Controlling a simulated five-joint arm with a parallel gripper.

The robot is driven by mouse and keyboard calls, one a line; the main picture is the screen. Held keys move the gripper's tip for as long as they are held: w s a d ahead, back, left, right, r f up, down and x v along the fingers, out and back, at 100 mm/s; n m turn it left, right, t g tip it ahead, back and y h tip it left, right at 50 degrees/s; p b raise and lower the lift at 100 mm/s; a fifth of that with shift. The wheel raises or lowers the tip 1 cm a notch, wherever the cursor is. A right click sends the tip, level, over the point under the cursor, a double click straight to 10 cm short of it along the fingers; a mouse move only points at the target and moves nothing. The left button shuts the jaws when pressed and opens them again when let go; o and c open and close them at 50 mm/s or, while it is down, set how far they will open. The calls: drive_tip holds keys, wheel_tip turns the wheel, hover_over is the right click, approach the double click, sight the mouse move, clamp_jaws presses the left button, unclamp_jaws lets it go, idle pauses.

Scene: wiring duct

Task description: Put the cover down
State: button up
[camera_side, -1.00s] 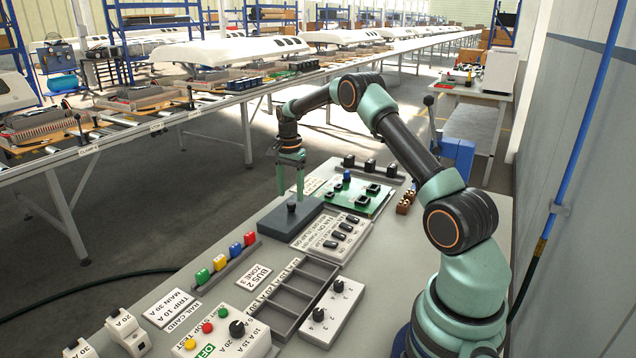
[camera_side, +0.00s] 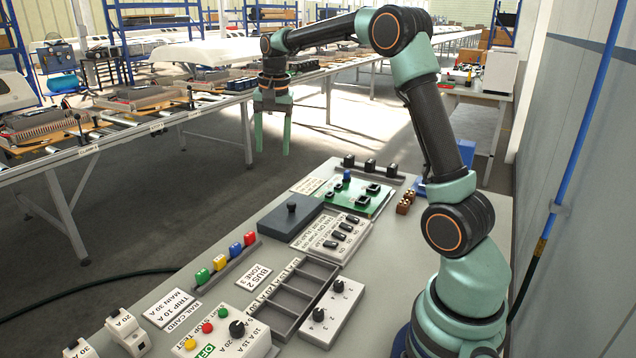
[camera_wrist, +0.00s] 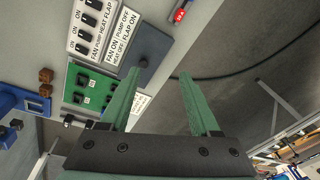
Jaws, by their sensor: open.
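The cover (camera_side: 277,222) is a flat dark blue-grey plate with a small upright knob. It lies flat at the far left edge of the bench, beside the white flap switch panel. The wrist view also shows the cover (camera_wrist: 153,45), with its knob just off the left fingertip. My gripper (camera_side: 272,150) has two long green fingers, pointing down, open and empty. It hangs well above and beyond the cover, apart from it. A dark open tray with compartments (camera_side: 283,317) stands nearer on the bench; nothing covers it.
The flap switch panel (camera_side: 333,236) and a green circuit board (camera_side: 365,203) stand right of the cover. A row of coloured blocks (camera_side: 220,262) and a labelled button box (camera_side: 222,338) are nearer. A conveyor line (camera_side: 150,118) runs behind, across an open floor gap.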

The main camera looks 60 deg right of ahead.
drive_tip(key=s+a+r+n+t, duration=0.2)
drive_tip(key=s+a+r+n, duration=0.2)
drive_tip(key=s+a+n, duration=0.6)
drive_tip(key=s+a+f+n+t, duration=0.2)
drive_tip(key=s+a+f+n, duration=0.1)
drive_tip(key=s+a, duration=0.4)
drive_tip(key=shift+s+a+f+y, duration=0.3)
drive_tip(key=shift+s+a, duration=0.1)
